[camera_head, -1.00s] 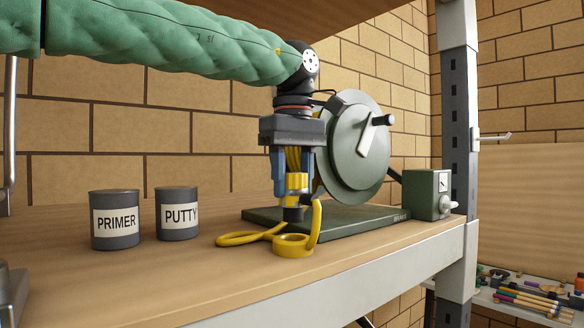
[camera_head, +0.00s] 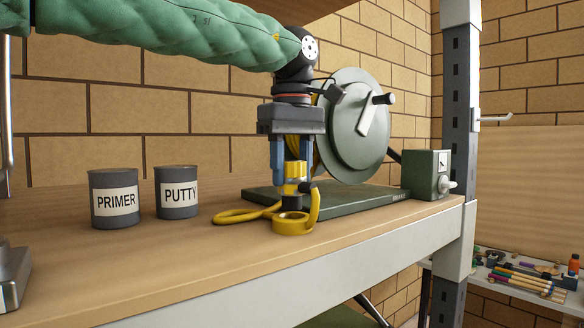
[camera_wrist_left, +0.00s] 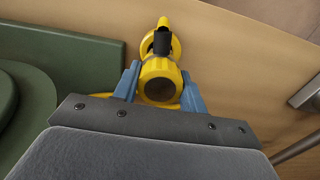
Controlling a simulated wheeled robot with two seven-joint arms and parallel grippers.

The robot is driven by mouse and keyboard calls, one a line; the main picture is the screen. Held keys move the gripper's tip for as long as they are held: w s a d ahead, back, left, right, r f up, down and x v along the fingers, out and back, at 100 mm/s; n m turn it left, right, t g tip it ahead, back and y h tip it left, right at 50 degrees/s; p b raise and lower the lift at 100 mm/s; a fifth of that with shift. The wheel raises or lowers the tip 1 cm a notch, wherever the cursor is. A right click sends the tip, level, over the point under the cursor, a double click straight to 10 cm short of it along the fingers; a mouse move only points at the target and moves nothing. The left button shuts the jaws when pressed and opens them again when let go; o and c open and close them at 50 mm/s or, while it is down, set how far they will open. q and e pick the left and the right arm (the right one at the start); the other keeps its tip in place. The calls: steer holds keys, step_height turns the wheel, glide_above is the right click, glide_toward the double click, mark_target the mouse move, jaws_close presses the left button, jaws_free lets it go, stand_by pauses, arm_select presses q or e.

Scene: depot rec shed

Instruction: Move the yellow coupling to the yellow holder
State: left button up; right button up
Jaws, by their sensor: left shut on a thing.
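The yellow coupling (camera_head: 294,171) is upright in my left gripper (camera_head: 292,180), whose blue fingers are shut on it. The coupling also shows between the fingers in the left wrist view (camera_wrist_left: 160,82). Its black lower end is right at the opening of the yellow holder (camera_head: 292,227), a ring on the shelf with a yellow upright at its right side. I cannot tell whether that end is inside the ring. In the left wrist view the holder (camera_wrist_left: 176,47) is partly hidden behind the coupling. My right gripper is out of view.
A yellow loop (camera_head: 232,216) lies left of the holder. Primer (camera_head: 114,198) and putty (camera_head: 177,192) cans stand left. The shelf's front edge is near.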

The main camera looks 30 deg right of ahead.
arm_select(q)
steer(key=shift+s, duration=0.2)
steer(key=shift+w+f, duration=0.1)
steer(key=shift+w, duration=0.05)
steer(key=shift+f, duration=0.25)
steer(key=shift+f+b, duration=0.2)
steer(key=shift+b, duration=0.15)
steer(key=shift+f+b, duration=0.5)
steer(key=shift+f, duration=0.35)
stand_by(0.4)
steer(key=o, duration=1.1)
steer(key=shift+c, duration=0.2)
steer(key=shift+r, duration=0.1)
